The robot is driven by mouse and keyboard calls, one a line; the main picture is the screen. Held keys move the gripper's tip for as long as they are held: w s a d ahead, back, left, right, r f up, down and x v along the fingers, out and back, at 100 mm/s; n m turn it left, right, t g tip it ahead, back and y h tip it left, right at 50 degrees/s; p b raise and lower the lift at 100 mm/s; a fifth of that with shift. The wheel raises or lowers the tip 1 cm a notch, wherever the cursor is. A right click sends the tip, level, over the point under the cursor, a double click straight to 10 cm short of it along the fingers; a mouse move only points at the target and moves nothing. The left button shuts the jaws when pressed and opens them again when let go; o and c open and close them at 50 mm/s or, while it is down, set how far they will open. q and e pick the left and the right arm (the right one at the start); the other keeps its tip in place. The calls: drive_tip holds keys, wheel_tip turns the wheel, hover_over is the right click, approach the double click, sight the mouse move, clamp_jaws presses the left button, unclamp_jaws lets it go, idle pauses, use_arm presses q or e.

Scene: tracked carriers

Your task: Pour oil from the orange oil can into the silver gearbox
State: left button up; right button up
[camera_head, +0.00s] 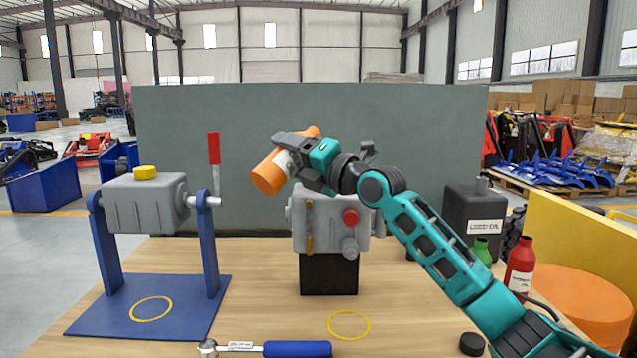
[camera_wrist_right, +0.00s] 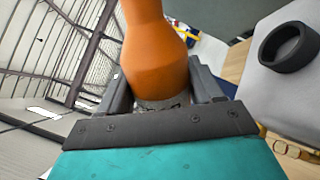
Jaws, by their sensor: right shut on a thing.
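The orange oil can (camera_head: 268,176) is held tilted in my right gripper (camera_head: 290,154), above the upper left of the silver gearbox (camera_head: 330,240). In the right wrist view the orange can (camera_wrist_right: 155,55) stands between the shut jaws (camera_wrist_right: 160,95). The gearbox is a grey casing with a red knob on a black block. A grey surface with a black ring-shaped opening (camera_wrist_right: 290,47) shows at the right of the wrist view, apart from the can. My gripper and arm hide part of the gearbox top. No oil stream is visible. My left gripper is not in view.
A second grey casing (camera_head: 148,200) with a yellow cap hangs in a blue stand at the left. A ratchet with a blue handle (camera_head: 297,349) lies in front. A dark used-oil container (camera_head: 474,212), a red bottle (camera_head: 520,262) and a green bottle (camera_head: 482,250) stand at the right.

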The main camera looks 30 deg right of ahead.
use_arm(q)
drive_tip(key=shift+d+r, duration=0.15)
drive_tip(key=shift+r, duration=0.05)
use_arm(e)
drive_tip(key=shift+f+m, duration=0.1)
drive_tip(key=shift+m, duration=0.3)
use_arm(q)
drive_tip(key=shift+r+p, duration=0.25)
drive_tip(key=shift+p, duration=0.2)
use_arm(e)
drive_tip(key=shift+a+f+m, duration=0.15)
drive_tip(key=shift+f+m, duration=0.05)
drive_tip(key=shift+m, duration=0.2)
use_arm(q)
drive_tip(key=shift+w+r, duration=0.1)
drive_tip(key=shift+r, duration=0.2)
use_arm(e)
drive_tip(key=shift+f+m, duration=0.15)
drive_tip(key=shift+m, duration=0.15)
use_arm(q)
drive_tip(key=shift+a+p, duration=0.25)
drive_tip(key=shift+p, duration=0.3)
use_arm(e)
drive_tip(key=shift+f+m+h, duration=0.15)
drive_tip(key=shift+m+h, duration=0.15)
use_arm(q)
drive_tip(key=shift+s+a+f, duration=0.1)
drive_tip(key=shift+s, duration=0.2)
use_arm(e)
drive_tip(key=shift+m, duration=0.4)
